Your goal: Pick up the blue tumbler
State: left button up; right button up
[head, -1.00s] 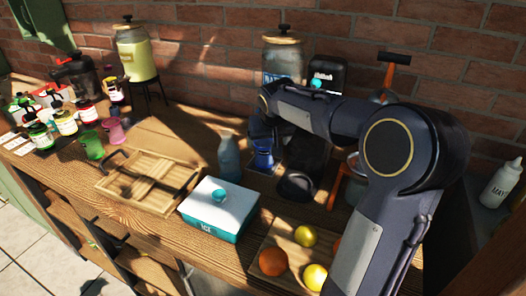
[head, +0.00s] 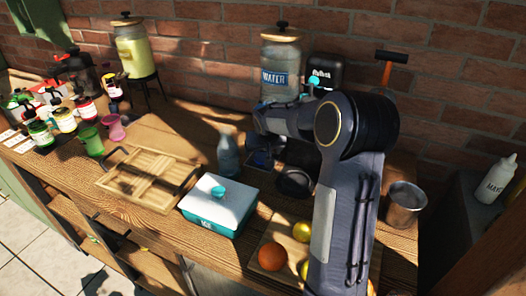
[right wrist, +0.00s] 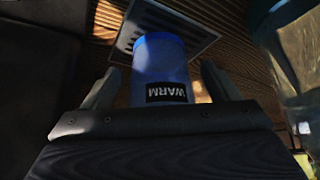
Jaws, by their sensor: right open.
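The blue tumbler (right wrist: 160,72) shows in the right wrist view with a black label reading WARM. It stands between the two fingers of my right gripper (right wrist: 158,88), which is open, one finger on each side. I cannot tell whether either finger touches it. In the head view the tumbler (head: 262,159) is dark, shaded and partly hidden by my right arm's end. A slotted metal grate (right wrist: 188,28) lies at the tumbler's base. My left gripper is not in view.
A grey-blue bottle (head: 228,156) stands just left of the tumbler. The water dispenser (head: 280,68) is behind it. The teal-and-white ice box (head: 216,208), a wooden tray (head: 150,181) and a metal cup (head: 405,205) are also on the table. Fruit lies on a board in front.

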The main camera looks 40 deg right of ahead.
jog(key=c, duration=1.2)
jog(key=shift+r, duration=0.1)
